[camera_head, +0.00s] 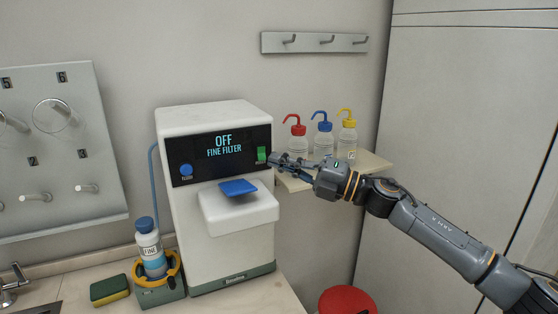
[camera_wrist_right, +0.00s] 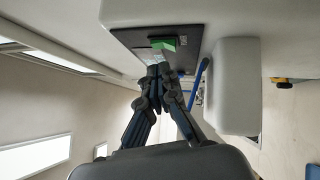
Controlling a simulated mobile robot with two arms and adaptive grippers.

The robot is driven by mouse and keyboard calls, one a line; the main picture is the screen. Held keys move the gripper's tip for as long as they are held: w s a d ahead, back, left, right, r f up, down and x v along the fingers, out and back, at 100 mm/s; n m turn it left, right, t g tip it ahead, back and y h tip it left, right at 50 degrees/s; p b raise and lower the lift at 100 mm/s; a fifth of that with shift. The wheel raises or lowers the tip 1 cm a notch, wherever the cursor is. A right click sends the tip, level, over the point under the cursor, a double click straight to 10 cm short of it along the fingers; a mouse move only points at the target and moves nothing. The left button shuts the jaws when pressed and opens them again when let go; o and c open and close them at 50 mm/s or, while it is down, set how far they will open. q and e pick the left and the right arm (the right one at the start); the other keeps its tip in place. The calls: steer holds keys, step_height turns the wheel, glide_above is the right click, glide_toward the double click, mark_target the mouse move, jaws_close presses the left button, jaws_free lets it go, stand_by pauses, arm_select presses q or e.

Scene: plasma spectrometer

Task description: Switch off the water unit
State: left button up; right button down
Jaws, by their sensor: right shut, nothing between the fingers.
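The white water unit (camera_head: 225,240) stands on the counter. Its dark front panel (camera_head: 208,168) reads "OFF" and "FINE FILTER". A green switch (camera_head: 262,155) is at the panel's right end, and a round blue knob (camera_head: 186,171) is at its left. A blue lever (camera_head: 238,187) juts out below the panel. My right gripper (camera_head: 274,160) is shut and empty, its fingertips close beside the green switch. In the right wrist view, the fingertips (camera_wrist_right: 160,70) are just below the green switch (camera_wrist_right: 168,44); I cannot tell whether they touch it. My left gripper is not in view.
A bottle labelled "FINE" (camera_head: 149,250) sits in a holder left of the unit, near a sponge (camera_head: 109,290). Red, blue and yellow-capped wash bottles (camera_head: 322,142) stand on a shelf (camera_head: 375,165) behind my right gripper. A red stool (camera_head: 347,300) is below.

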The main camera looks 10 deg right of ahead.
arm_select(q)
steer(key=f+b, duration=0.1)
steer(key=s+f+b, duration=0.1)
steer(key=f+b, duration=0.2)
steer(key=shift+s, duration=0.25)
arm_select(e)
steer(key=s+r+v, duration=0.1)
steer(key=r+v, duration=0.1)
steer(key=v, duration=0.8)
steer(key=shift+d+f, duration=0.2)
steer(key=shift+f, duration=0.15)
steer(key=shift+s, duration=0.1)
